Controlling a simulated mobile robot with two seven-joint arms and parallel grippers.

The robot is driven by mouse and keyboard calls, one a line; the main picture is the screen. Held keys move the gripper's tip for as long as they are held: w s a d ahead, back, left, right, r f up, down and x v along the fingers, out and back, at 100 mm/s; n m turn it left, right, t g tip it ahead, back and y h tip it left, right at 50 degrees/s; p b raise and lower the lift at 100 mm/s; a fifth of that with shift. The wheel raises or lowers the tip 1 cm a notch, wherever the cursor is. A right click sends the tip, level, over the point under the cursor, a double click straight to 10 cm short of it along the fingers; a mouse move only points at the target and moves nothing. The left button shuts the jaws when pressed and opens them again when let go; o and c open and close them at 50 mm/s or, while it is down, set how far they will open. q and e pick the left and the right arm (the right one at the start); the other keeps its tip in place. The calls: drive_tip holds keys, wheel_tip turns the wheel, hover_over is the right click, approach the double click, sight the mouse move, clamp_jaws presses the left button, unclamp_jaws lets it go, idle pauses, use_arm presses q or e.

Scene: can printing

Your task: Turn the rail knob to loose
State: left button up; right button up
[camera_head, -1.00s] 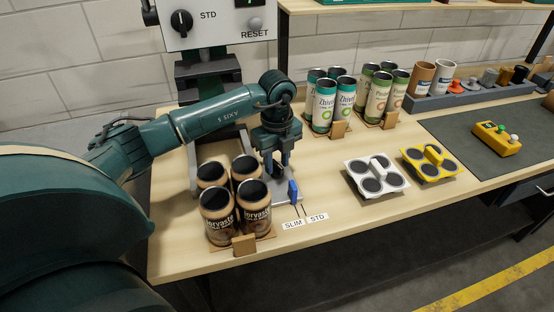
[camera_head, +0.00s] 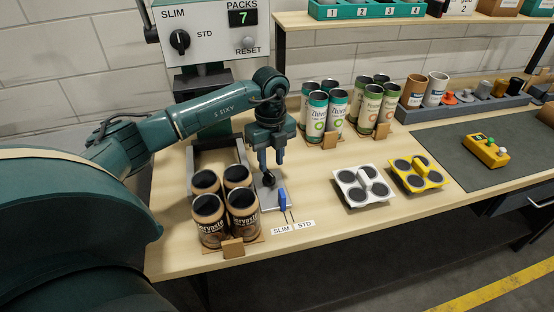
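The rail knob (camera_head: 268,180) looks like a small black knob on a light metal plate (camera_head: 268,204), beside the blue pointer (camera_head: 282,198). The pointer stands above the SLIM and STD labels (camera_head: 293,227). My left gripper (camera_head: 271,165) points down just above the knob, its two fingers apart with nothing visible between them. The fingertips appear clear of the knob, but I cannot tell the exact gap. Whether the knob is set loose or tight is too small to read. My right gripper is not in view.
Brown cans (camera_head: 242,212) stand in a holder close left of the plate. White (camera_head: 362,186) and yellow (camera_head: 419,173) can carriers lie to the right. Green-and-white cans (camera_head: 337,112) stand behind. A control box (camera_head: 207,30) with a dial rises at the back.

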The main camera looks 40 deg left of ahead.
sight(269, 172)
use_arm(q)
drive_tip(key=r, duration=0.1)
drive_tip(key=a+r, duration=0.1)
drive_tip(key=r, duration=0.1)
drive_tip(key=shift+w+a+r+t, duration=0.15)
drive_tip(key=shift+w+r+t, duration=0.05)
drive_tip(key=shift+w+t, duration=0.15)
drive_tip(key=shift+s+r, duration=0.5)
drive_tip(key=shift+s, duration=0.1)
drive_tip(key=shift+w+f, duration=0.3)
drive_tip(key=shift+s, duration=0.1)
drive_tip(key=shift+d, duration=0.2)
